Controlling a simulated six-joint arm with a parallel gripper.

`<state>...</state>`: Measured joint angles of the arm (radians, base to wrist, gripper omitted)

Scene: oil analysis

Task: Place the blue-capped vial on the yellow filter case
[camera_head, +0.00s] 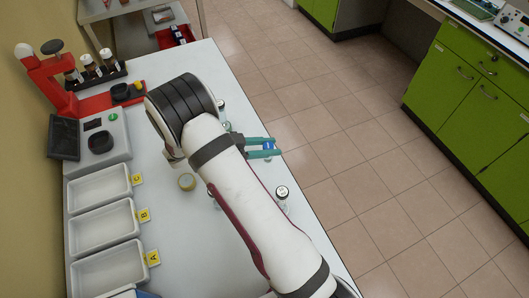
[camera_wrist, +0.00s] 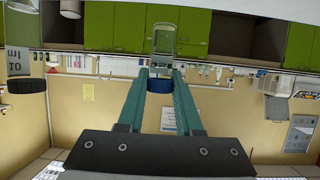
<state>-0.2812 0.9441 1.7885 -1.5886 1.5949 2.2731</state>
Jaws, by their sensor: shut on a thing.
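My gripper (camera_head: 262,148) has teal fingers, shut on the blue-capped vial (camera_head: 268,146) near the right edge of the white table in the head view. In the wrist view the blue cap (camera_wrist: 159,85) sits between the fingertips (camera_wrist: 160,74), with the clear vial body (camera_wrist: 163,40) extending past them. The held vial's base is not clear in the head view.
White trays marked A, B and C (camera_head: 101,187) line the left side. A grey device (camera_head: 103,139), red stand (camera_head: 48,75) and rack of bottles (camera_head: 95,73) lie beyond. My arm covers the middle.

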